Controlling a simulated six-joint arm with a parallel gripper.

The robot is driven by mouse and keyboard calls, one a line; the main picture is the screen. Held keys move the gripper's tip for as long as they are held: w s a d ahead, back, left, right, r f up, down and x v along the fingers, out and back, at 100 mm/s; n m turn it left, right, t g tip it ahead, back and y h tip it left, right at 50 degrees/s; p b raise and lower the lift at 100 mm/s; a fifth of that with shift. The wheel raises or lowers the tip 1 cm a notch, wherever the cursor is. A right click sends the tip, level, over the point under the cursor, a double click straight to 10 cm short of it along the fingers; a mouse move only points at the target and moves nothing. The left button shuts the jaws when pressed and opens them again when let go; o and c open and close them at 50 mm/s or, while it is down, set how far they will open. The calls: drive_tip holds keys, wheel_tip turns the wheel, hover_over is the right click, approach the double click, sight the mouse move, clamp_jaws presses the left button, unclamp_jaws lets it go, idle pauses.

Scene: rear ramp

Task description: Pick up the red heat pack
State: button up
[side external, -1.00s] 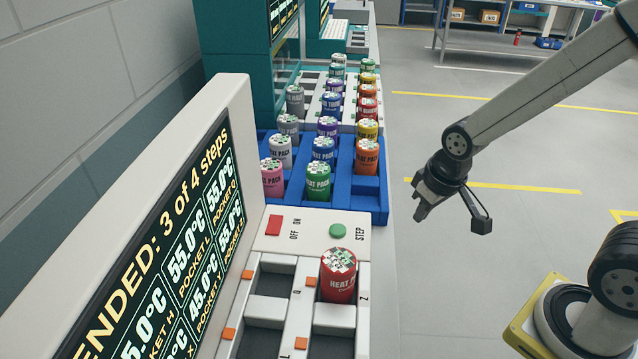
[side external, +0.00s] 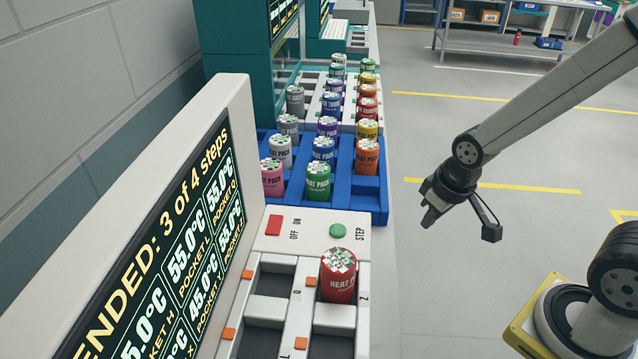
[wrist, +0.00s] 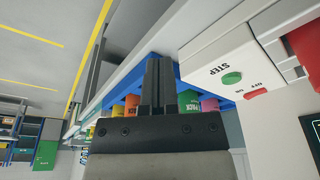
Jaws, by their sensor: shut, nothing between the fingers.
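The red heat pack (side external: 338,277) is a red cylinder with a checkered white and green top. It stands upright in a pocket of the white heater unit (side external: 290,225), beside the letter Z in the side external view. In the wrist view a red shape (wrist: 306,50) at the right edge is partly cut off. My gripper (side external: 427,222) hangs in the air over the floor, to the right of the bench and apart from the heat pack. Its fingers also show in the wrist view (wrist: 158,70), closed together and empty.
A blue tray (side external: 372,200) behind the heater holds several upright heat packs, among them green (side external: 318,181) and orange (side external: 367,157) ones. The heater has a tall screen (side external: 165,260), a green STEP button (side external: 338,231) and a red switch (side external: 274,225). Open floor lies right of the bench.

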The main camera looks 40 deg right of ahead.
drive_tip(key=o, duration=1.3)
drive_tip(key=s+a+f+m+g+y, duration=0.3)
drive_tip(key=s+a+m+g+y, duration=0.25)
drive_tip(key=m, duration=0.45)
drive_tip(key=w+a+r+m+t+y, duration=0.1)
drive_tip(key=w+a+m+y, duration=0.1)
drive_tip(key=m, duration=0.1)
drive_tip(key=w+a+r+m+t+y, duration=0.1)
drive_tip(key=w+a+m+t+y, duration=0.1)
drive_tip(key=m+y, duration=0.1)
drive_tip(key=w+a+r+m+t+y, duration=0.1)
drive_tip(key=w+a+m+t+y, duration=0.1)
drive_tip(key=w+m+y, duration=0.1)
drive_tip(key=shift+a+r+m, duration=0.35)
drive_tip(key=shift+m, duration=0.05)
drive_tip(key=shift+a, duration=0.1)
